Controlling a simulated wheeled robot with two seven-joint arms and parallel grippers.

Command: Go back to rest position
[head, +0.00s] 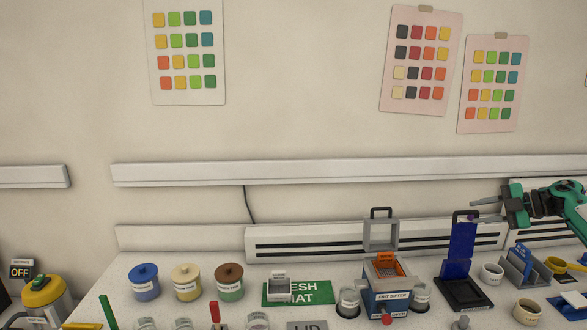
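My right gripper (485,211) reaches in from the right edge, on a teal and dark arm. Its two thin fingers point left and are spread apart with a gap between them. The fingertips are near the top of an upright blue panel (461,240); I cannot tell whether they touch it. The panel stands on a black tray-like base (464,293). My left gripper is not in view.
A blue and orange frit sifter (387,289) stands left of the panel. A green mat (315,294) carries a small grey box (279,286). Lidded blue (144,284), cream (187,284) and green (230,284) jars stand left. Cups and a grey holder (521,268) crowd the right.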

